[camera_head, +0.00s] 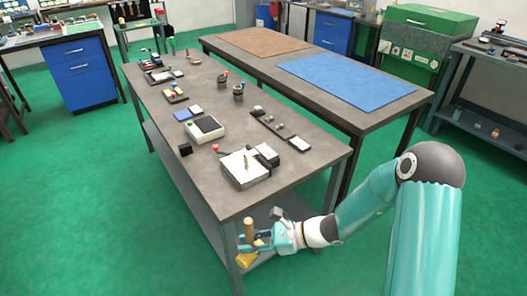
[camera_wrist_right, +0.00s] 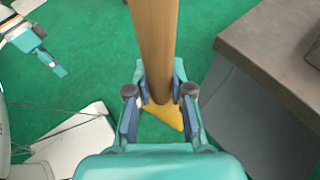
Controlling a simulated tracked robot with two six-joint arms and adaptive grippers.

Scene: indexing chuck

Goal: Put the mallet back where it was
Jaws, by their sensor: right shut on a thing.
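The mallet (camera_head: 248,230) has a tan wooden handle and a yellow part at its lower end. It is in my right gripper (camera_head: 259,240), off the near end of the workbench and below the level of its top. In the right wrist view the handle (camera_wrist_right: 154,40) rises between the two fingers of the right gripper (camera_wrist_right: 158,98), which are shut on it. The yellow part shows below the fingers. A teal arm end at the upper left of that view looks like my left gripper (camera_wrist_right: 42,52); its finger state is unclear. The head view does not show it.
The long workbench (camera_head: 318,160) holds a white-topped box (camera_head: 243,168), a device with a dark panel (camera_head: 205,129), dark cups (camera_head: 238,92) and small parts. Its edge and leg are close beside the mallet. A second table (camera_head: 409,106) with a blue mat (camera_head: 345,80) stands behind.

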